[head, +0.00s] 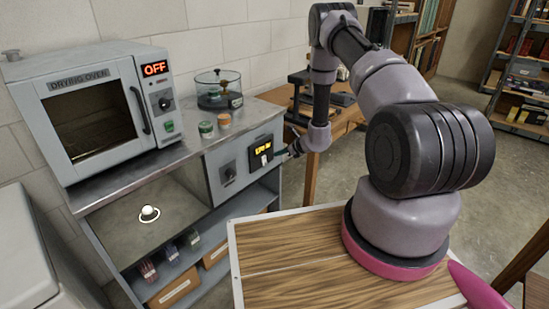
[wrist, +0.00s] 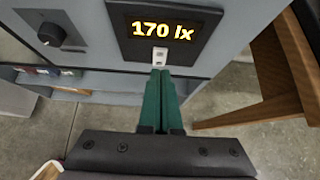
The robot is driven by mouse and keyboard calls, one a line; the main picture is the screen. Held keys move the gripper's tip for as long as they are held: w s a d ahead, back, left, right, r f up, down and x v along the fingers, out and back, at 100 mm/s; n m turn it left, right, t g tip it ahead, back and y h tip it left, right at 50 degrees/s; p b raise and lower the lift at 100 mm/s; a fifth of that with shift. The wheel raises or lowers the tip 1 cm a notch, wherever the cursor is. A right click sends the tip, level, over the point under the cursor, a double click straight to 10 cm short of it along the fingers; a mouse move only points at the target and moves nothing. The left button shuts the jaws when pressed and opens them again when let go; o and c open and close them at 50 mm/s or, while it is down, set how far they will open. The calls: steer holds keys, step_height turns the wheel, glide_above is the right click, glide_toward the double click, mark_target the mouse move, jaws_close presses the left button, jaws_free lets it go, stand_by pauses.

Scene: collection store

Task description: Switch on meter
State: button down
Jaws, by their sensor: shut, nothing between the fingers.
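The meter (head: 261,153) is a dark panel on the front of the grey cabinet, right of a round knob. In the wrist view, the meter (wrist: 165,28) shows a lit orange "170 lx". A small white switch (wrist: 160,56) sits at its lower edge. My gripper (wrist: 160,72) is shut and empty, its green fingers pointing at the switch. The fingertips are at the switch's lower end; I cannot tell whether they touch it. In the head view, my gripper (head: 280,153) is just right of the meter.
A drying oven (head: 100,110) showing "OFF" stands on the cabinet top, with jars (head: 206,129) and a clear round container (head: 218,90) beside it. A dark knob (wrist: 52,33) is left of the meter. A wooden table (wrist: 285,75) is close on the right.

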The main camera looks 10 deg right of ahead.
steer(key=s+d+r, duration=0.2)
steer(key=s+r, duration=0.1)
steer(key=r, duration=0.2)
steer(key=shift+d, duration=0.1)
steer(key=s+a+r+n+g+y, duration=0.1)
steer(key=a+r+n+y, duration=0.15)
steer(key=r, duration=0.75)
steer(key=a+r+n+g+y, duration=0.1)
steer(key=a+r+n, duration=0.3)
steer(key=r, duration=0.6)
steer(key=s+a+r+n+g, duration=0.25)
steer(key=s+r+n, duration=0.55)
steer(key=r, duration=0.7)
steer(key=s+d+r+n+t+h, duration=0.1)
steer(key=s+d+r+n+h, duration=0.1)
steer(key=s, duration=0.7)
steer(key=s+d+r+n+t+h, duration=0.1)
steer(key=s+d+r+n+h, duration=0.2)
steer(key=s+r, duration=0.4)
steer(key=s+d+r+n+t+h, duration=0.1)
steer(key=s+r+n, duration=0.4)
steer(key=s, duration=0.5)
steer(key=shift+s+d+h, duration=0.3)
steer(key=shift+d+h, duration=0.55)
steer(key=shift+d, duration=0.2)
